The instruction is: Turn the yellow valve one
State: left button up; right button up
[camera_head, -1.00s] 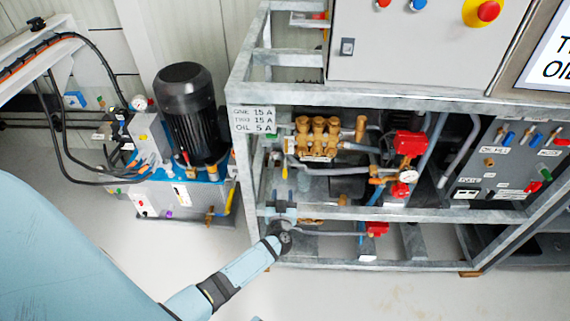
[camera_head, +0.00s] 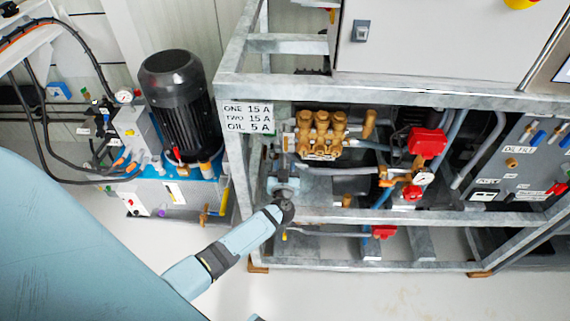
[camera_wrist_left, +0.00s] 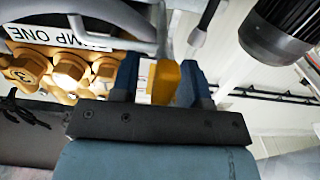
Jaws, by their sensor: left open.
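The yellow valve handle (camera_wrist_left: 165,82) shows in the left wrist view between the two dark blue fingers of my left gripper (camera_wrist_left: 158,84). A white part lies beside it. The fingers stand apart, one on each side of the handle; I cannot tell whether either touches it. In the head view my left gripper (camera_head: 284,178) reaches into the left end of the metal frame, below the brass pump. There it mostly hides the handle. My right gripper is not in view.
The galvanised frame (camera_head: 350,219) surrounds the gripper, with its left upright close by. The brass pump (camera_head: 320,133), labelled PUMP ONE in the wrist view, is close. Red-handled valves (camera_head: 427,142) lie to the right. A black motor unit (camera_head: 180,105) stands left.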

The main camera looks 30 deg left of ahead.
pick_arm(q)
jog(key=shift+r, duration=0.1)
jog(key=shift+c, duration=0.9)
grip_shut()
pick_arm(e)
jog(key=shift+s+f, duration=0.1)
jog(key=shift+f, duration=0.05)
